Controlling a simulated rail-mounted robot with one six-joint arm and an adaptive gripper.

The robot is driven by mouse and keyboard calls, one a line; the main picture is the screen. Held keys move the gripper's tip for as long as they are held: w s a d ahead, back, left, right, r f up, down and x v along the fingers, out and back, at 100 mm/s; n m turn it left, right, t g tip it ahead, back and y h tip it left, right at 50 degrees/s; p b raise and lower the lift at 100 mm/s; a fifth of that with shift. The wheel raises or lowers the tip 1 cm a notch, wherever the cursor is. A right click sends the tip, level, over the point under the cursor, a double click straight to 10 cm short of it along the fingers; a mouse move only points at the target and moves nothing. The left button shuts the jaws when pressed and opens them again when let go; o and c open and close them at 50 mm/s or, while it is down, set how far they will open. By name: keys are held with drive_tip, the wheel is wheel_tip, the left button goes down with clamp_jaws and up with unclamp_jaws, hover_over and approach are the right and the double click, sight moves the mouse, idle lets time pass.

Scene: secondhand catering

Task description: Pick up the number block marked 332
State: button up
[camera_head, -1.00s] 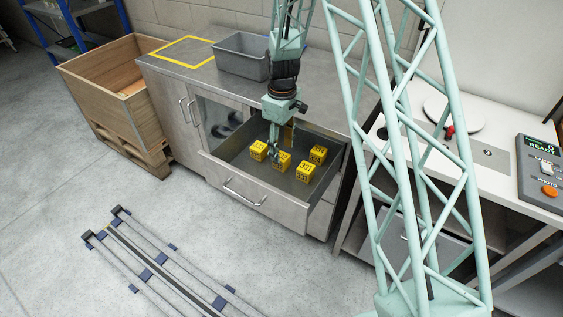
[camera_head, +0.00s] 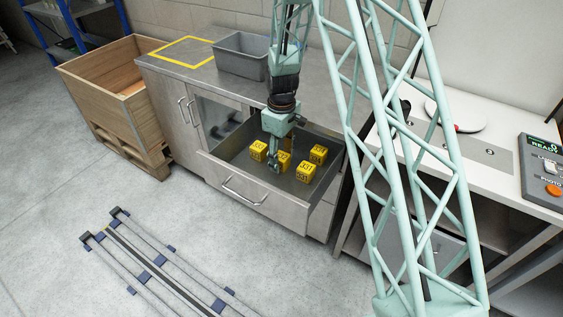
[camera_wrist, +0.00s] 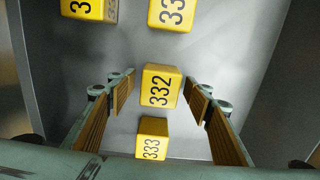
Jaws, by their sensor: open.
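The yellow block marked 332 (camera_wrist: 160,87) sits in the middle of the wrist view, on the grey drawer floor, its number facing up. My gripper (camera_wrist: 160,93) is open, with one wood-lined finger on each side of that block in the picture. The fingers do not touch it, and the height gap is hard to judge. In the head view my gripper (camera_head: 274,166) hangs inside the open drawer. It partly hides the middle block (camera_head: 285,158) there, whose number I cannot read.
Block 333 (camera_wrist: 152,139) lies close below 332 in the wrist view. Two more yellow blocks (camera_wrist: 88,9) (camera_wrist: 172,13) lie at its top edge. The drawer (camera_head: 243,188) has raised walls around the blocks. A grey bin (camera_head: 241,56) stands on the counter.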

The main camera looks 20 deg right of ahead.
sight(281, 156)
drive_tip(key=shift+c, duration=0.6)
drive_tip(key=c, duration=0.9)
drive_tip(key=shift+r, duration=0.15)
drive_tip(key=shift+r+p, duration=1.15)
drive_tip(key=shift+r, duration=3.7)
